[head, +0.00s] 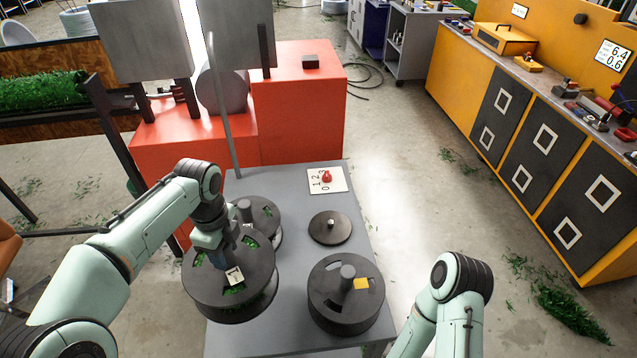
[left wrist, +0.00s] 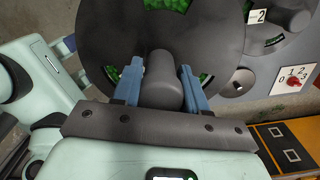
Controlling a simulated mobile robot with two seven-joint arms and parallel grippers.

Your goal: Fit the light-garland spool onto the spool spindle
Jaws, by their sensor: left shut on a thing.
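My left gripper (head: 228,250) is shut on the grey hub (left wrist: 162,80) of a dark spool (head: 255,295) with green garland showing through its slots. The left wrist view shows the blue fingers on both sides of that hub. The spool overhangs the left edge of the grey table; I cannot tell whether it touches the top. A low dark disc (head: 318,236) with a small pale square peg, likely the spindle, stands bare right of the held spool; the disc also shows in the left wrist view (left wrist: 244,91). My right gripper is out of view; only its arm shows.
Another garland spool (head: 266,214), labelled 2, sits just behind the held one. A spool with a yellow label (head: 346,315) stands at the front right. A numbered panel with a red knob (head: 327,177) lies at the back. A thin grey post (head: 222,95) rises at the table's back left.

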